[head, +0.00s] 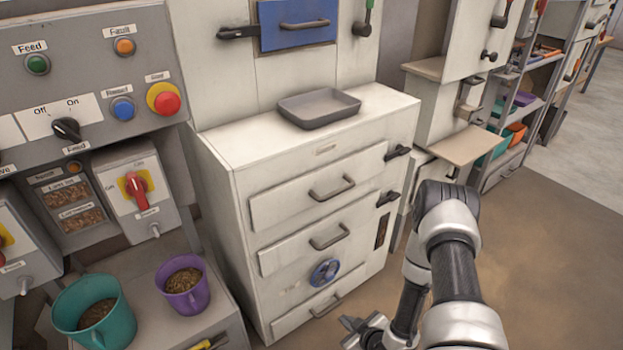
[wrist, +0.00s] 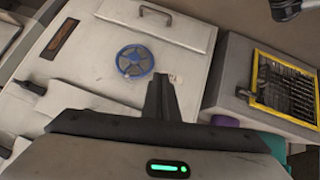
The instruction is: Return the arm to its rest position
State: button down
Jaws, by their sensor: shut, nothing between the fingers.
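My arm (head: 452,245) shows at the lower right in the head view, bent with its elbow up and the forearm coming down. My gripper (head: 362,328) is low at the bottom edge of that view, in front of the white cabinet (head: 226,185). In the wrist view my gripper (wrist: 161,98) has its fingers together and holds nothing. Its fingers point toward the cabinet front, just below the blue handwheel (wrist: 134,62). The gripper appears apart from the cabinet, though the exact gap is hard to tell.
A grey tray (head: 318,107) sits on the cabinet top. A teal bucket (head: 92,312) and a purple bucket (head: 183,285) with pellets stand at the lower left, below the control panel (head: 85,75). Brown floor (head: 560,235) to the right is clear.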

jog(key=w+d+r+h, duration=0.1)
jog(key=w+d+r, duration=0.1)
jog(key=w+r, duration=0.45)
jog(key=w+d+r+h, duration=0.1)
jog(key=w+d+r, duration=0.25)
jog(key=r, duration=0.65)
notch_tip(320, 180, up, 14)
jog(key=d+f+m+g+h, duration=0.1)
jog(key=m+h, duration=0.1)
jog(key=m, duration=0.1)
jog(key=s+r+m+g, duration=0.1)
jog(key=s+r+m, duration=0.1)
jog(key=s+r, duration=0.7)
jog(key=s+r+m, duration=0.2)
jog(key=s+r, duration=0.4)
jog(key=r, duration=0.6)
jog(key=s+a+r+m+g, duration=0.1)
jog(key=s+a+r, duration=0.2)
jog(key=s, duration=0.8)
notch_tip(320, 180, up, 21)
jog(key=p, duration=2)
